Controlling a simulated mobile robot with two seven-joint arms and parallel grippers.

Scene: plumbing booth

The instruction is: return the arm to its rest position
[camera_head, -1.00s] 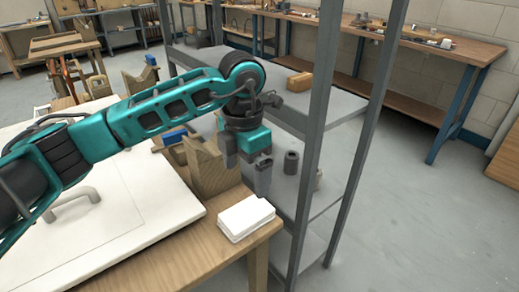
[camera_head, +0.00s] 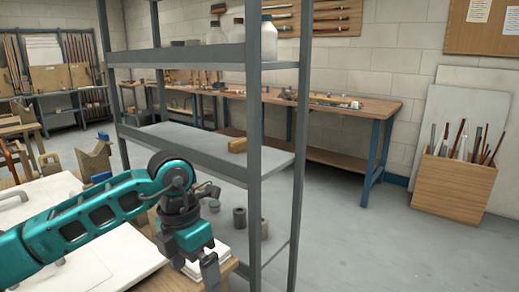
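My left arm comes in from the left, over the white panel on the wooden table. My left gripper (camera_head: 210,272) points downward at the bottom of the head view, by the table's corner and in front of the grey shelf rack. It is seen nearly edge-on, so I cannot tell whether its fingers are open or shut. I see nothing held in it. The gripper partly hides a white stack (camera_head: 190,269) on the table's corner. My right gripper is not in view.
The grey metal shelf rack (camera_head: 254,130) stands close beyond my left gripper. A workbench (camera_head: 370,108) and a wooden bin of rods (camera_head: 453,188) stand farther back. The floor at right is clear.

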